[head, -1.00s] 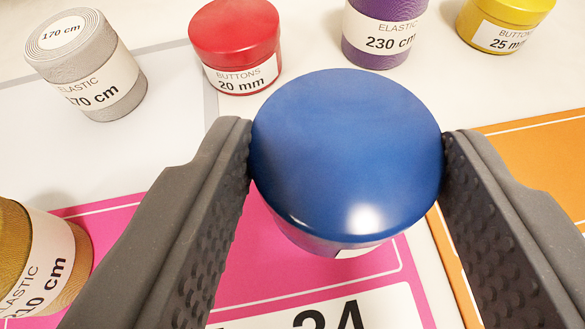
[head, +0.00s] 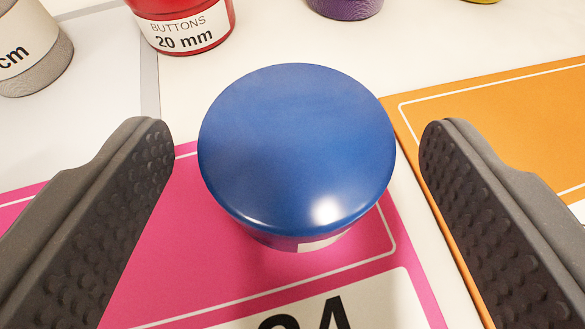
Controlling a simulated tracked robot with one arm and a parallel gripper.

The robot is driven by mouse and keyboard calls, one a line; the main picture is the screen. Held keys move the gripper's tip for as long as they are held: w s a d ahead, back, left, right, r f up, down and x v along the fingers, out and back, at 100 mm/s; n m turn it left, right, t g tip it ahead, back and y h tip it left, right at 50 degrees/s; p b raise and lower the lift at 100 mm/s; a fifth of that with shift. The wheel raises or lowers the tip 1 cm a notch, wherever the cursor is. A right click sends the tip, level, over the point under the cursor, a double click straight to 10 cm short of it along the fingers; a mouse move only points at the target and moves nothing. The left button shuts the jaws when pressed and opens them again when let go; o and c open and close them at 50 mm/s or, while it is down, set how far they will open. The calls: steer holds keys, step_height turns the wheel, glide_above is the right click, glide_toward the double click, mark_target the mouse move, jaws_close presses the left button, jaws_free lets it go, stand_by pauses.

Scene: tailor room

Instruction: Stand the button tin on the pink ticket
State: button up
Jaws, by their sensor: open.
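The button tin with a blue lid (head: 296,150) stands upright between my fingers in the head view, over the far right part of the pink ticket (head: 170,262). Its lower side and label are mostly hidden under the lid, and its base cannot be seen clearly. My gripper (head: 297,150) is open, with a gap between the tin and each finger. The gap on the left looks about as wide as the one on the right. Part of a large number shows on the ticket's white panel at the bottom.
A red 20 mm button tin (head: 185,25) stands behind on the left, with a grey elastic roll (head: 35,50) beside it. A purple elastic roll (head: 345,8) is at the top. An orange ticket (head: 500,130) lies to the right. White table (head: 290,45) is bare behind the tin.

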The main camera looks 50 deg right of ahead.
steer(key=p+v, duration=0.1)
steer(key=v, duration=1.1)
steer(key=shift+r, duration=0.1)
steer(key=w+d+r+n+t+y, duration=0.1)
steer(key=w+d+r+n+y, duration=0.15)
steer(key=d+r, duration=0.65)
steer(key=w+d+r+n+y, duration=0.2)
steer(key=d+r+n+y, duration=0.15)
steer(key=d+r, duration=0.55)
steer(key=s+d+r+n+t+y, duration=0.1)
steer(key=s+d+r+t, duration=0.1)
steer(key=r, duration=0.5)
steer(key=s+d+r+n+t+y, duration=0.2)
steer(key=s+d+r, duration=0.1)
steer(key=r, duration=0.5)
steer(key=s+d+r+n+t+y, duration=0.1)
steer(key=s+r, duration=0.3)
steer(key=r, duration=0.4)
steer(key=shift+d+n+t, duration=0.4)
steer(key=shift+d+t, duration=0.45)
steer(key=shift+t, duration=0.05)
steer(key=shift+f, duration=0.1)
